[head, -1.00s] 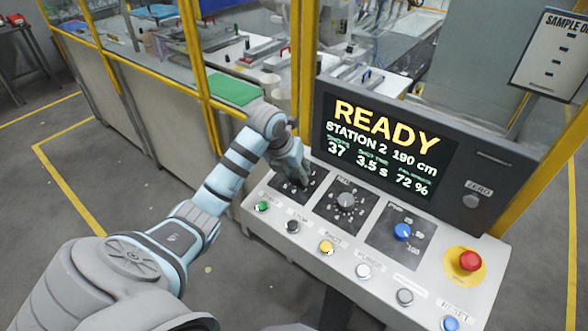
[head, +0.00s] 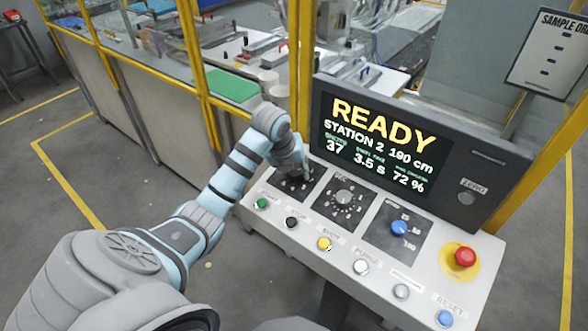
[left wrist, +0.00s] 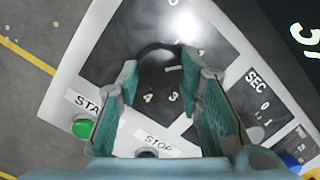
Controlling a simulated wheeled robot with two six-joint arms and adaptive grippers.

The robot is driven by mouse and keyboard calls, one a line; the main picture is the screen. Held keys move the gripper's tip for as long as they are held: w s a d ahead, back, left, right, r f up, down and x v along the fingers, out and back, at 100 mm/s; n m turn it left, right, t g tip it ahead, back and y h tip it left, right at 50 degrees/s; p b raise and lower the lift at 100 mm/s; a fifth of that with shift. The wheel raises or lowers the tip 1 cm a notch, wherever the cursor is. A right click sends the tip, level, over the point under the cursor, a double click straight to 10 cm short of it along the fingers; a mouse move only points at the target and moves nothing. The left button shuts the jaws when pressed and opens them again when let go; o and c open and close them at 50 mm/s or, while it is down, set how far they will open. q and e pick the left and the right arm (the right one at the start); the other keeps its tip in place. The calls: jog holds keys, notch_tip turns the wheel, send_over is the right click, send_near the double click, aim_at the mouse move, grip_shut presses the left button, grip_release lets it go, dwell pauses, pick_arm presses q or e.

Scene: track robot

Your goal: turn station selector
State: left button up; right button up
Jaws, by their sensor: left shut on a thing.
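The station selector is a black round knob (left wrist: 158,70) on the leftmost dark dial plate (head: 292,188) of the sloped control panel. In the left wrist view, numbers including 3 and 4 show around the knob. My left gripper (left wrist: 168,78) has its two teal-padded fingers on either side of the knob and is shut on it. In the head view my left gripper (head: 298,168) reaches down over this dial and hides most of the knob. The display (head: 385,140) reads READY, STATION 2, 190 cm. My right gripper is not in view.
The SEC dial (head: 343,197) and a blue knob (head: 399,228) sit right of the selector. A front row includes green (head: 261,203), black (head: 292,222) and yellow (head: 324,244) buttons. A red emergency button (head: 465,257) stands at the right. A yellow-framed fence is behind.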

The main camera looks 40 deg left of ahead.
pick_arm(q)
jog(key=o, duration=1)
jog(key=shift+w, duration=0.1)
jog(key=shift+o, duration=0.9)
jog(key=shift+w+a, duration=0.1)
jog(key=shift+a, duration=0.05)
jog(key=v, duration=0.7)
jog(key=shift+r, duration=0.2)
